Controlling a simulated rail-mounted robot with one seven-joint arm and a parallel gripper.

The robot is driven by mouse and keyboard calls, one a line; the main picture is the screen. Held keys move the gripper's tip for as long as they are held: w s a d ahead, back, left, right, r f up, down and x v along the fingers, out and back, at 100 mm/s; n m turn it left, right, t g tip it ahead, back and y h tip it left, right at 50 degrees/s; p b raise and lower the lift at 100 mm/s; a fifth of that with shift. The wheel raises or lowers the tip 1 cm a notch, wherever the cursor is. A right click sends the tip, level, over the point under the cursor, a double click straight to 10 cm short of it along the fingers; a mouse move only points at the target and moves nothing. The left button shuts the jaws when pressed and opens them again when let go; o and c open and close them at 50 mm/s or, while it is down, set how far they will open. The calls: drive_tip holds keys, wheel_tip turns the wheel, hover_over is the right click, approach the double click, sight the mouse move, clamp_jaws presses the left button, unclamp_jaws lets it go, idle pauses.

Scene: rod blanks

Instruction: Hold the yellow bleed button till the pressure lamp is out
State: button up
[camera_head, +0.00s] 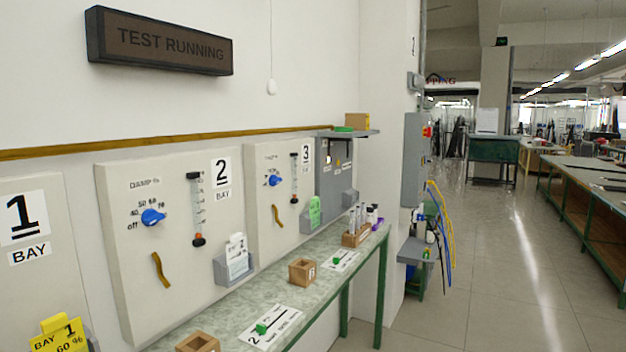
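A grey panel (327,190) hangs on the wall to the right of bay 3, below a small shelf. It carries a small yellow-orange spot (338,163) that may be the yellow bleed button. A small whitish spot (328,158) is near it; I cannot tell whether this is the pressure lamp or whether a lamp is lit. Both are far off and too small to read. My gripper is not in view.
Bay boards 2 (130,230) and 3 (262,160) carry blue knobs and gauges. A narrow green-legged bench (318,275) below holds wooden blocks, cards and bottles. A grey cabinet (412,160) with a red knob stands right. The aisle floor (500,290) is clear.

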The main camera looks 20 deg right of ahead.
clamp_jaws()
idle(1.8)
